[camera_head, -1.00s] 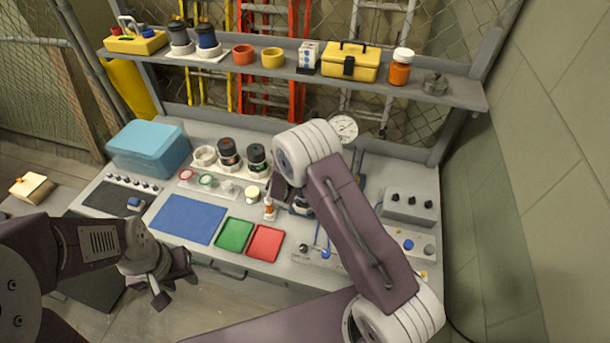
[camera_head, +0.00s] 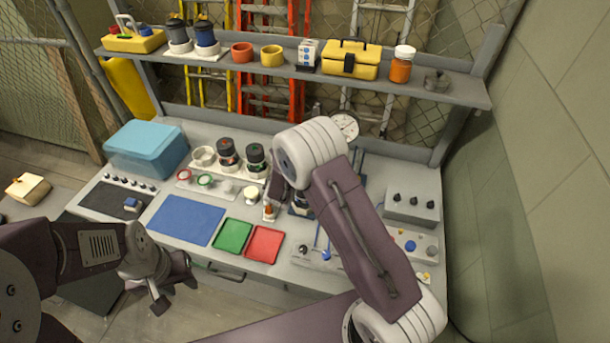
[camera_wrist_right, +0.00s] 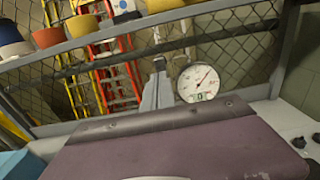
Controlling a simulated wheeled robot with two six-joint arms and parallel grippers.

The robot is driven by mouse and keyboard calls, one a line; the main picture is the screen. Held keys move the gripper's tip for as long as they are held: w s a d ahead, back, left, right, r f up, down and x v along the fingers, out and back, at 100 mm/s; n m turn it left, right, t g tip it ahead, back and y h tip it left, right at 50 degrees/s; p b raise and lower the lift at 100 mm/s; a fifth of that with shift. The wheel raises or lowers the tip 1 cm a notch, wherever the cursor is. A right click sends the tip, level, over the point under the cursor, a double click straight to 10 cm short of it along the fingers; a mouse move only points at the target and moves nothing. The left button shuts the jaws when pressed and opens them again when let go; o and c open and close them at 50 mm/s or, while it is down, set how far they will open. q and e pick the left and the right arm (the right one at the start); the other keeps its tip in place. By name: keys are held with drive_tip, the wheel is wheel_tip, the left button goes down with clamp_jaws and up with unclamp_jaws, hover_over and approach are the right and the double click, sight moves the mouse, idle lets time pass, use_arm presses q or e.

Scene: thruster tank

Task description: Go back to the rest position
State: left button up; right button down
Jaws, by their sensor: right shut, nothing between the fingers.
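My left gripper (camera_head: 173,292) hangs low at the left in the head view, in front of the bench's front edge. Its fingers are apart with nothing between them. My right arm reaches over the right half of the bench, and its wrist hides most of the right gripper in the head view.
The grey bench holds a teal box (camera_head: 147,148), a blue mat (camera_head: 187,220), a green tray (camera_head: 232,236), a red tray (camera_head: 264,243) and a white-faced gauge (camera_head: 345,126). A shelf (camera_head: 455,92) with a yellow toolbox (camera_head: 350,60) runs behind. A wall stands at the right.

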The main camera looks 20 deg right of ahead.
drive_tip(key=shift+v, duration=1.15)
drive_tip(key=shift+d, duration=0.1)
